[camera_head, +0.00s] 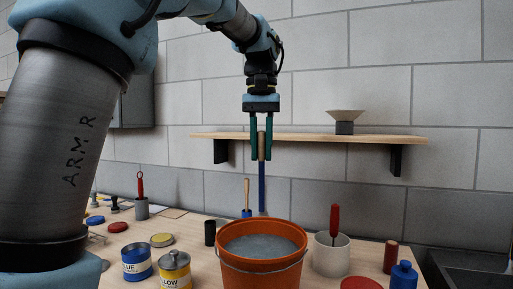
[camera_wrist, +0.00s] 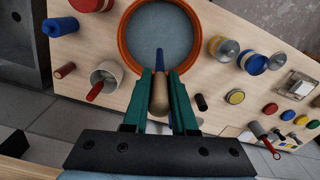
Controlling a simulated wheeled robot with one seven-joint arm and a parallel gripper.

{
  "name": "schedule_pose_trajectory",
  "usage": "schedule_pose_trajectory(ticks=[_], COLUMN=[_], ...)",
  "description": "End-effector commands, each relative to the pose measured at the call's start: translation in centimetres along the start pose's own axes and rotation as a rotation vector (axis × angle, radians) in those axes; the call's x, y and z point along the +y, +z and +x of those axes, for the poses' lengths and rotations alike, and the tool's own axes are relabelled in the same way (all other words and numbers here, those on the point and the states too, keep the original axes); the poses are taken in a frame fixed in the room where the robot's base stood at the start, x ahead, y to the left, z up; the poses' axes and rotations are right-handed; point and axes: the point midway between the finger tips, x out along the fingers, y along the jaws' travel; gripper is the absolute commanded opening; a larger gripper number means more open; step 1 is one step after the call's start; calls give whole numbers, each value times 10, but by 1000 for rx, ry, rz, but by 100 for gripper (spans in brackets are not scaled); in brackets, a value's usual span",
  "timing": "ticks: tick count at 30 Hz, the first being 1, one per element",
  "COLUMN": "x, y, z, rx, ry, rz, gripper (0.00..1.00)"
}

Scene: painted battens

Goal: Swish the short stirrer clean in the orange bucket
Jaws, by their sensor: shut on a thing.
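My gripper (camera_head: 262,157) is shut on a stirrer with a pale wooden handle (camera_head: 262,146) and a blue painted lower part (camera_head: 262,188). The stirrer hangs upright, point down. The orange bucket (camera_head: 262,272) stands on the table below, holding grey liquid (camera_head: 262,244). In the wrist view my gripper (camera_wrist: 159,88) grips the wooden handle (camera_wrist: 160,92), and the blue end (camera_wrist: 159,60) lies across the bucket's opening, whose orange rim (camera_wrist: 122,40) shows around it. In the head view the blue end stops near the far rim, apparently above the liquid.
A white pot (camera_head: 330,257) with a red handle stands right of the bucket, near a blue bottle (camera_head: 403,276). Blue (camera_head: 137,265) and yellow (camera_head: 175,272) tins and a black cylinder (camera_head: 210,233) stand left. A wooden-handled tool (camera_head: 246,192) stands behind. A shelf (camera_head: 300,136) crosses the wall.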

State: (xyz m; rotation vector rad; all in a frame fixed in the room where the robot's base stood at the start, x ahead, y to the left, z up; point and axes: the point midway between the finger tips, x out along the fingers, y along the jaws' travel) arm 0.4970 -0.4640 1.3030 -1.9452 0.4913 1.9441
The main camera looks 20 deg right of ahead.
Motion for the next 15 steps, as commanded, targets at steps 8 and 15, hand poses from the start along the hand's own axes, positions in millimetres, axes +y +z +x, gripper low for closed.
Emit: schedule_pose_trajectory(ticks=[8,15], x=[0,0], y=[0,0], z=[20,38], rx=[0,0], ry=[0,0], rz=[0,1], gripper=[0,0])
